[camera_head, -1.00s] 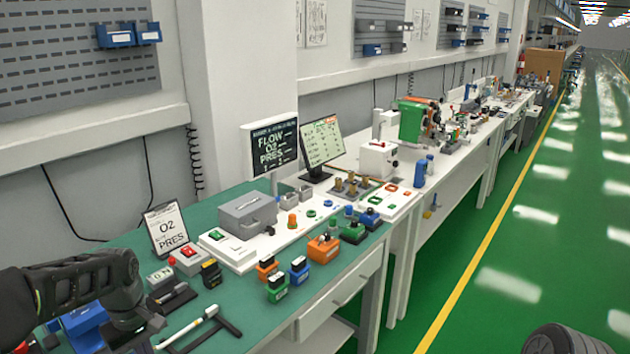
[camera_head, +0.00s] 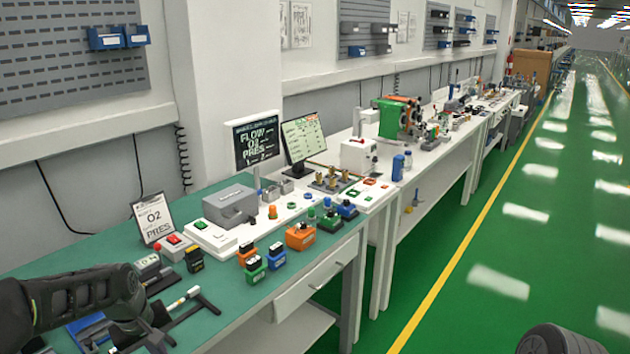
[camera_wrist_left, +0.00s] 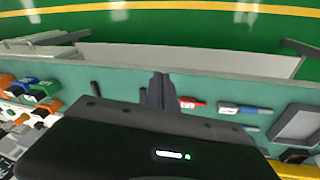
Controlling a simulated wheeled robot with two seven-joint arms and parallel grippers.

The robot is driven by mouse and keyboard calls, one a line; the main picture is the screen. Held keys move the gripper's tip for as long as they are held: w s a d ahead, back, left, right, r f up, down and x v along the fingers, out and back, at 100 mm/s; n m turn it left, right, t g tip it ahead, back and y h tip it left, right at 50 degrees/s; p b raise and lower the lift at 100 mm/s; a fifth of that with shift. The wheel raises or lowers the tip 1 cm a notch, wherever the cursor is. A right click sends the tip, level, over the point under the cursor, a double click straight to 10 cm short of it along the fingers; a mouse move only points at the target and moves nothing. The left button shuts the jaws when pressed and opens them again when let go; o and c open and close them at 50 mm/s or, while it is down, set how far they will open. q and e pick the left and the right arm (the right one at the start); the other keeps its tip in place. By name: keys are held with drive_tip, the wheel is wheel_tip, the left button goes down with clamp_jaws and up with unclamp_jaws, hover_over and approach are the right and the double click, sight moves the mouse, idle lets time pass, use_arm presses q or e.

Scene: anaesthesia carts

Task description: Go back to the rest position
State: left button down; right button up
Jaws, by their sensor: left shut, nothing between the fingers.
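My left arm comes in from the left in the head view and bends down over the near left end of the green bench top (camera_head: 225,312). My left gripper (camera_head: 158,343) is low in the picture, partly hidden by the wrist. In the left wrist view its dark fingers (camera_wrist_left: 160,92) are together with nothing between them, above the bench. My right gripper is not in view; only a dark rounded part, apparently of my right arm, shows at the bottom right of the head view.
A dark stand with a white-tipped tool (camera_head: 184,300) lies close to my left gripper. Orange (camera_head: 300,236), green and blue boxes stand farther right. An O2 PRES board (camera_head: 153,219) stands behind. The green aisle floor (camera_head: 480,285) is clear.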

use_arm(q)
drive_tip(key=s+d+f+m+t+h, duration=0.1)
drive_tip(key=s+d+f+m, duration=0.15)
drive_tip(key=d+f, duration=0.65)
drive_tip(key=s+d+f+m+t+h, duration=0.1)
drive_tip(key=s+d+f+m+h, duration=0.15)
drive_tip(key=d+f, duration=0.7)
drive_tip(key=s+d+f+m+g, duration=0.1)
drive_tip(key=s+d+f, duration=0.4)
drive_tip(key=s, duration=0.5)
drive_tip(key=s+d+f+g, duration=0.3)
drive_tip(key=s+d+f, duration=0.1)
drive_tip(key=s, duration=0.6)
drive_tip(key=shift+d+f+m, duration=0.4)
drive_tip(key=shift+d, duration=0.25)
